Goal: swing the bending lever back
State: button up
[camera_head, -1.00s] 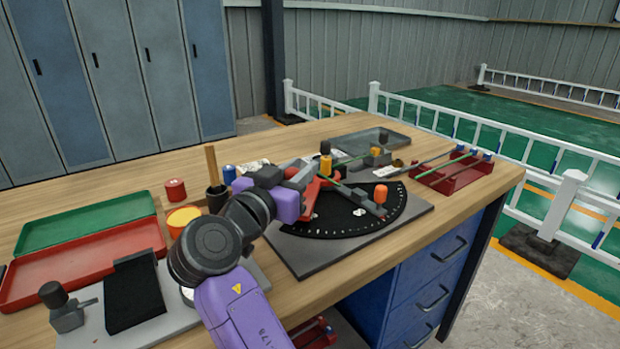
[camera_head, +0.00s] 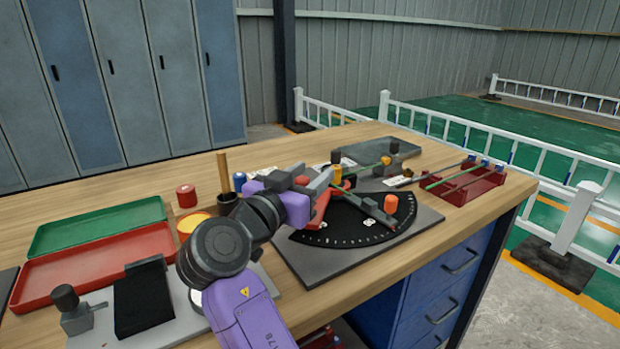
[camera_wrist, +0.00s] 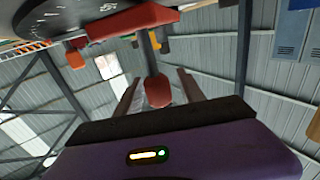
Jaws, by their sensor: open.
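The bending plate has a black dial (camera_head: 345,228) with white marks on a grey base (camera_head: 430,219). A red lever part (camera_head: 320,208) shows beside my gripper (camera_head: 322,180), at the dial's left side. A grey bar on the dial carries an orange knob (camera_head: 391,203). In the wrist view the red lever (camera_wrist: 130,22) runs across the top, and a post with a red knob (camera_wrist: 157,91) hangs from it. The knob sits between the two open fingers of my gripper (camera_wrist: 158,92), with gaps visible on both sides. My arm hides part of the bench.
A green rod (camera_head: 368,167) lies behind the dial. A red rack (camera_head: 470,185) stands at the right and a grey tray (camera_head: 375,147) at the back. Green (camera_head: 95,222) and red (camera_head: 60,276) trays lie left. A cup with a stick (camera_head: 222,165) stands near my arm.

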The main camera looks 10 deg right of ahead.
notch_tip(320, 180, up, 19)
jog(key=p, duration=0.2)
jog(key=shift+p, duration=0.4)
jog(key=shift+r, duration=0.1)
